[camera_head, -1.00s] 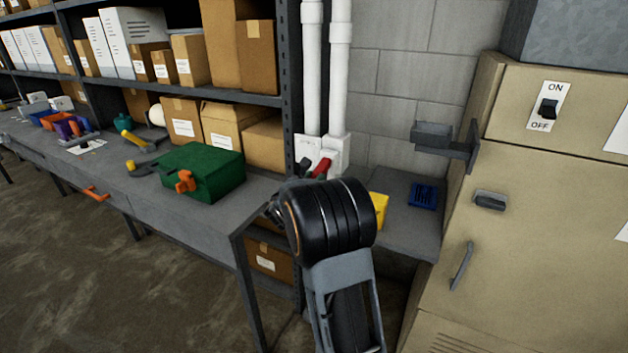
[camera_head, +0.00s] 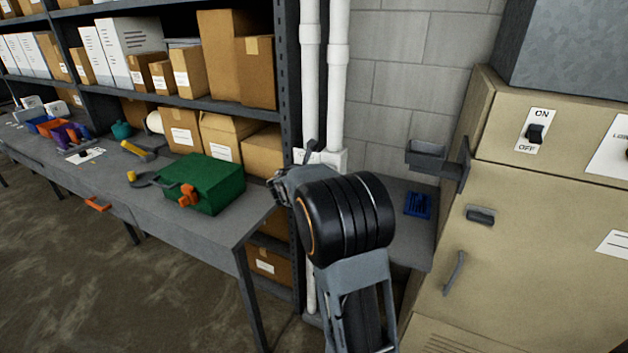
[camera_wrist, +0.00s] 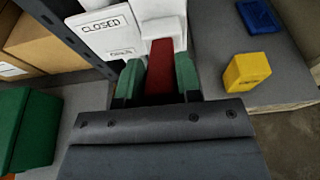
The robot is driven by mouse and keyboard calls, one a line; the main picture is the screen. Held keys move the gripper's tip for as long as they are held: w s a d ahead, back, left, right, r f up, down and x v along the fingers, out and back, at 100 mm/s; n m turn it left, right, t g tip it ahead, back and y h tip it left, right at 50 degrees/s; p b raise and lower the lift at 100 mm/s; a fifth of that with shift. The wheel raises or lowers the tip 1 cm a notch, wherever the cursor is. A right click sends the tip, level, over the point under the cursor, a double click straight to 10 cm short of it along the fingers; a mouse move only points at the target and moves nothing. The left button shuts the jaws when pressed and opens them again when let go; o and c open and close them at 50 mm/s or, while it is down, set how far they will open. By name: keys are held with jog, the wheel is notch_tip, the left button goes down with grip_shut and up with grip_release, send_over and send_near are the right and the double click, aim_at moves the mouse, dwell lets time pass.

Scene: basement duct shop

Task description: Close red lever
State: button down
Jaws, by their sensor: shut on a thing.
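The red lever (camera_wrist: 164,70) shows in the wrist view, between the two green-padded fingers of my gripper (camera_wrist: 159,84). My gripper is shut on it. The lever is attached to a white fitting (camera_wrist: 163,28), beside a white plate marked CLOSED (camera_wrist: 103,28). A smaller label lower on the plate is too small to read surely. In the head view my arm hides the red lever and my fingertips. The white fitting by the pipes shows there in part, with a dark handle (camera_head: 310,153) near it.
White vertical pipes (camera_head: 337,80) rise behind my arm. A green box (camera_head: 205,183) sits on the grey bench to the left. A yellow block (camera_wrist: 247,72) and blue tray (camera_head: 418,205) lie on the surface to the right. A beige cabinet (camera_head: 540,220) stands at the right.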

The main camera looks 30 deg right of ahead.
jog(key=shift+w+d+r, duration=0.35)
jog(key=shift+d+r, duration=0.15)
jog(key=shift+r, duration=0.3)
jog(key=shift+w+d+r, duration=0.3)
jog(key=shift+d+r, duration=0.15)
jog(key=shift+r, duration=0.35)
jog(key=c, duration=0.8)
grip_release()
jog(key=shift+d+f, duration=0.15)
jog(key=b+v, duration=0.2)
jog(key=v, duration=1.2)
jog(key=shift+w, duration=0.15)
jog(key=shift+c, duration=0.2)
